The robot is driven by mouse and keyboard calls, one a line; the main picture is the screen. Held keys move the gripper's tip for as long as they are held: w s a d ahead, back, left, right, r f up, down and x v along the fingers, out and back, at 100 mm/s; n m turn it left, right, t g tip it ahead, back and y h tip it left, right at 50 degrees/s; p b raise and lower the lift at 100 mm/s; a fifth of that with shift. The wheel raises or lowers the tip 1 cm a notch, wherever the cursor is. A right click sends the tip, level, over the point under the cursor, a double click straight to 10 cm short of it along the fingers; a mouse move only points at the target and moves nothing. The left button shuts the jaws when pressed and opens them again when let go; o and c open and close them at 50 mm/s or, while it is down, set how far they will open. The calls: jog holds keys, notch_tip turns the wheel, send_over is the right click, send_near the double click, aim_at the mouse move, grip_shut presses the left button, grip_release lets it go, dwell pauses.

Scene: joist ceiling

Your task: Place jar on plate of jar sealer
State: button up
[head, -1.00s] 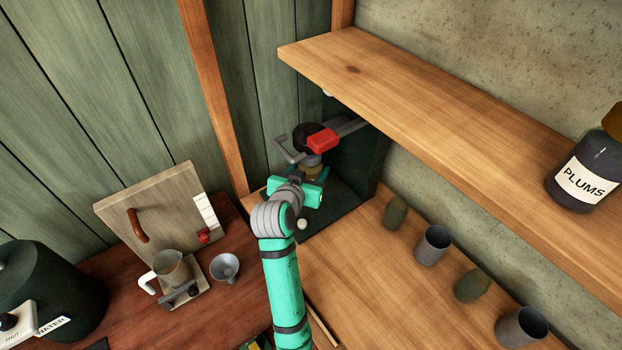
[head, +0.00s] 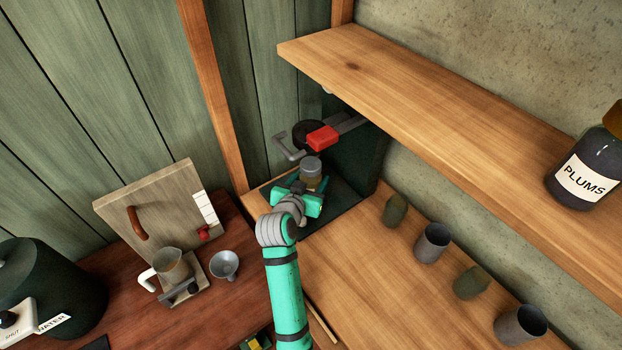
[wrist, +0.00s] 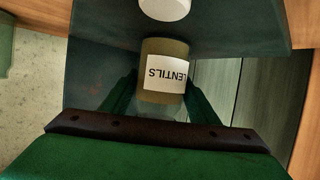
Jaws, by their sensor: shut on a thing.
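The jar (head: 313,183) has a grey top and an amber body and stands upright in the head view. In the wrist view it (wrist: 162,55) carries a white label reading LENTILS, upside down. My gripper (head: 306,192) is shut on the jar, with one green finger on each side. The jar sealer (head: 340,210) has a dark green base and back, a black disc (head: 304,133), a grey lever (head: 290,148) and a red block (head: 323,138) above the jar. A white round part (wrist: 165,8) shows beyond the jar's base in the wrist view. I cannot tell whether the jar touches a plate.
A wooden shelf (head: 430,105) overhangs the right side and bears a PLUMS jar (head: 585,180). Several cups and jars, including a grey cup (head: 433,243), line the lower counter (head: 370,275). A funnel (head: 225,264) and a mug (head: 172,268) stand left.

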jog(key=o, duration=1.3)
jog(key=shift+s+r, duration=0.1)
jog(key=shift+r, duration=0.1)
jog(key=v, duration=1.1)
jog(key=shift+s+a+r, duration=0.1)
jog(key=shift+s+a, duration=0.1)
jog(key=shift+s, duration=0.15)
